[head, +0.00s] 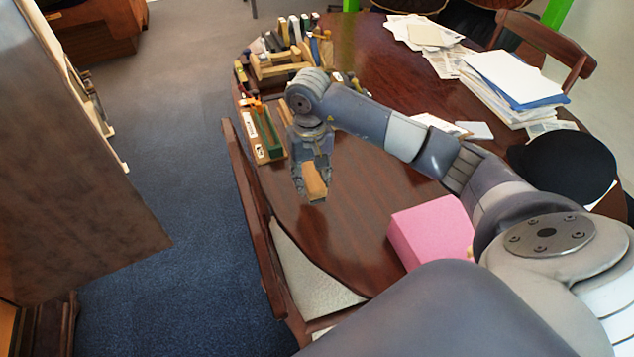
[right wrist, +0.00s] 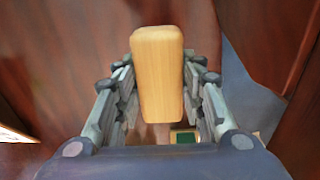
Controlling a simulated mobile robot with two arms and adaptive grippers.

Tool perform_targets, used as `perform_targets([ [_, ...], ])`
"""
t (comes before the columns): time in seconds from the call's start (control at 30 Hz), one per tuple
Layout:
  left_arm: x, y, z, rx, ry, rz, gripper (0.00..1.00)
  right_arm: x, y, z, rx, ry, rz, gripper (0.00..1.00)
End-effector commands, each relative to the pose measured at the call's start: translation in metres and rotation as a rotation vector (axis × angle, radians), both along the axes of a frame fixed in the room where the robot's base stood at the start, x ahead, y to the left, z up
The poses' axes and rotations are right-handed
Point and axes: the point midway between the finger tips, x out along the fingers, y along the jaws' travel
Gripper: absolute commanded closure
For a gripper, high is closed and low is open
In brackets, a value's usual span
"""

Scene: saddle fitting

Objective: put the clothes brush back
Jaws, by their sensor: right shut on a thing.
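The clothes brush shows as a pale wooden block (head: 316,181) in the head view, between the fingers of my right gripper (head: 312,178). In the right wrist view its smooth wooden back (right wrist: 158,75) fills the space between the fingers of my right gripper (right wrist: 160,95). The gripper is shut on it and points down over the table near its left edge. I cannot see any bristles. My left gripper is not in view.
A dark oval table (head: 350,225) has a tool rack (head: 280,65) and a green-and-wood tray (head: 266,132) at its left edge. A pink box (head: 432,231), papers (head: 510,80) and a black hat (head: 563,165) lie right. A chair (head: 300,275) stands at the near left side.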

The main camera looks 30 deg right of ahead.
Motion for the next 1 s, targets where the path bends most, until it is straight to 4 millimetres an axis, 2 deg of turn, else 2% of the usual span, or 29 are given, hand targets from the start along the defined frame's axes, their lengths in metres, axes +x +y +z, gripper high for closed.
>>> perform_targets([
  [0.5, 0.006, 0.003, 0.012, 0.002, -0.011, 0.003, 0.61, 0.000, 0.001, -0.056, 0.001, 0.000, -0.001, 0.89],
  [0.87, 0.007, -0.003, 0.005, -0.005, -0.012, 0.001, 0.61, 0.000, 0.000, -0.061, -0.001, -0.003, 0.001, 0.89],
  [0.9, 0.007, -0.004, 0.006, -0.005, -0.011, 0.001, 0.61, 0.000, 0.000, -0.060, 0.000, -0.002, 0.001, 0.59],
  [0.97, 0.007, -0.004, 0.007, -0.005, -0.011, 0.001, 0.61, 0.000, 0.000, -0.060, 0.000, -0.002, 0.001, 0.45],
  [1.0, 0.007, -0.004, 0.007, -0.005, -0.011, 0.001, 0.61, 0.000, 0.000, -0.060, 0.000, -0.002, 0.001, 0.43],
])
